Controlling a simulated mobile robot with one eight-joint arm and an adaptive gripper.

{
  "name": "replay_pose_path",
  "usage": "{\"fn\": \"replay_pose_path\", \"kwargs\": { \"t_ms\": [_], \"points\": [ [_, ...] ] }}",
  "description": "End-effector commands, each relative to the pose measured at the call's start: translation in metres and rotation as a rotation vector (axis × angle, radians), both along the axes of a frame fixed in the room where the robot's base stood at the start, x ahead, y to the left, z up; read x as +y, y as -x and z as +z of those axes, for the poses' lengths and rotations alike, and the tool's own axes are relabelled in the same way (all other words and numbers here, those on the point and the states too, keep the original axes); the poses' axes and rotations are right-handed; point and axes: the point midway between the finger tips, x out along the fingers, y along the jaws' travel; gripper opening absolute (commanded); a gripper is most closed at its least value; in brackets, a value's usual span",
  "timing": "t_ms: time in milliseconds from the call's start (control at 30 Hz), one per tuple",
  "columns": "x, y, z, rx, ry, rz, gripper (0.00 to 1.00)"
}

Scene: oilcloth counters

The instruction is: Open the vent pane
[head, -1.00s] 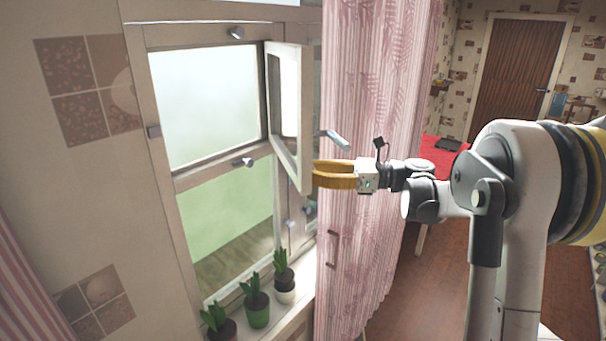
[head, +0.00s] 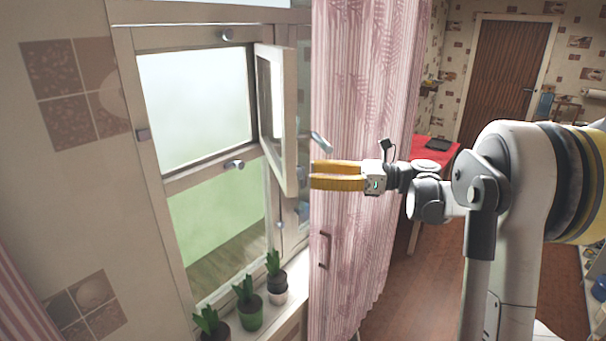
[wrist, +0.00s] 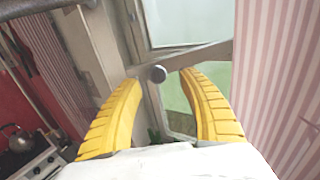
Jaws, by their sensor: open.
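The vent pane (head: 290,120) is the small white-framed upper sash in the head view. It stands swung out from its opening (head: 195,105), hinged on the opening's right side. A grey handle (head: 320,142) shows just right of its free edge. My gripper (head: 311,175), with yellow fingers, is open and empty, just right of the pane's lower free corner, with a small gap in the picture. In the wrist view, a round grey knob (wrist: 158,73) shows beyond and between the open fingertips, in front of a window frame; I cannot tell its distance.
Potted plants (head: 249,305) stand on the sill below. A pink curtain (head: 360,110) hangs directly behind my gripper. The lower window pane (head: 220,220) is shut. A stove with a kettle (wrist: 18,140) shows at left in the wrist view.

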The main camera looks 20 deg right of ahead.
Motion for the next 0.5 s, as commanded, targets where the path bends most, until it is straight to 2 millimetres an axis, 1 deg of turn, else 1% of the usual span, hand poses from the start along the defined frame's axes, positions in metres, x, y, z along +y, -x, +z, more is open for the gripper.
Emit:
{"fn": "replay_pose_path", "kwargs": {
  "t_ms": [33, 200, 333, 500],
  "points": [
    [-0.012, 0.005, 0.0, 0.0, 0.0, -0.004, 0.48],
    [-0.047, 0.02, 0.0, 0.0, 0.001, -0.004, 0.48],
    [-0.065, 0.028, 0.0, 0.0, 0.001, -0.002, 0.48],
    [-0.076, 0.034, 0.0, 0.0, 0.001, 0.0, 0.48]
  ]
}}
